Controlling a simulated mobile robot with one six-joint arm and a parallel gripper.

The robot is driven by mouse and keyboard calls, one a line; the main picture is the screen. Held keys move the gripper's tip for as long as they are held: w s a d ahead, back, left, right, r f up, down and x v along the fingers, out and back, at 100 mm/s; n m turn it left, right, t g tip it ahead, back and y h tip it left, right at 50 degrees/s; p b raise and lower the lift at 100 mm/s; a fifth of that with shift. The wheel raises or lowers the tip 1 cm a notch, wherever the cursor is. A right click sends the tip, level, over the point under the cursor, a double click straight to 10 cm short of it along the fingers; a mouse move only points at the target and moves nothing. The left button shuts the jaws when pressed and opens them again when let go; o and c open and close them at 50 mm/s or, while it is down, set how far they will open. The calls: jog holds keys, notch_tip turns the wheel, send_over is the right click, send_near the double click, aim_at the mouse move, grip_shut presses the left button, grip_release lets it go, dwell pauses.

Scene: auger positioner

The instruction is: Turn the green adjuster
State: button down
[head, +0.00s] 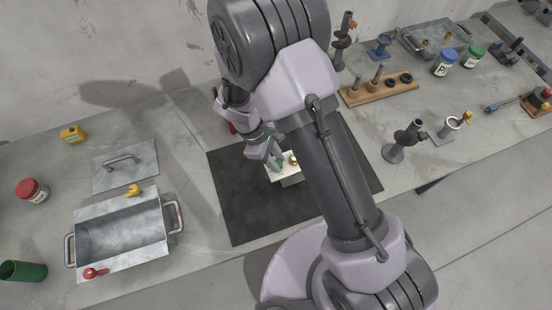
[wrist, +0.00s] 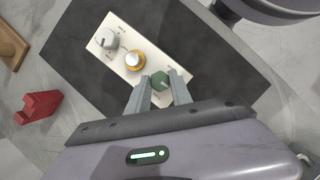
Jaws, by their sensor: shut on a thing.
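The green adjuster (wrist: 160,81) is a small faceted knob at the near end of a white panel (wrist: 121,67) in the wrist view. My gripper (wrist: 161,84) is shut on it, with one finger on each side. A yellow-orange knob (wrist: 134,60) and a grey-white knob (wrist: 109,38) stand farther along the same panel. In the head view my gripper (head: 272,158) is over the white panel (head: 282,172), beside the yellow-orange knob (head: 293,160). The green adjuster is hidden there by my gripper.
The panel rests on a black mat (head: 232,205). A red block (wrist: 39,106) lies beside the mat. An open metal box (head: 122,237) stands at the left. A wooden rack (head: 380,91) and a stand (head: 402,142) are at the right. My arm hides part of the mat.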

dwell(0.4)
jog(key=c, duration=1.1)
grip_release()
jog(key=shift+c, duration=0.2)
jog(key=p+v, duration=0.3)
jog(key=v, duration=1.4)
jog(key=shift+r, duration=0.2)
jog(key=shift+a, duration=0.1)
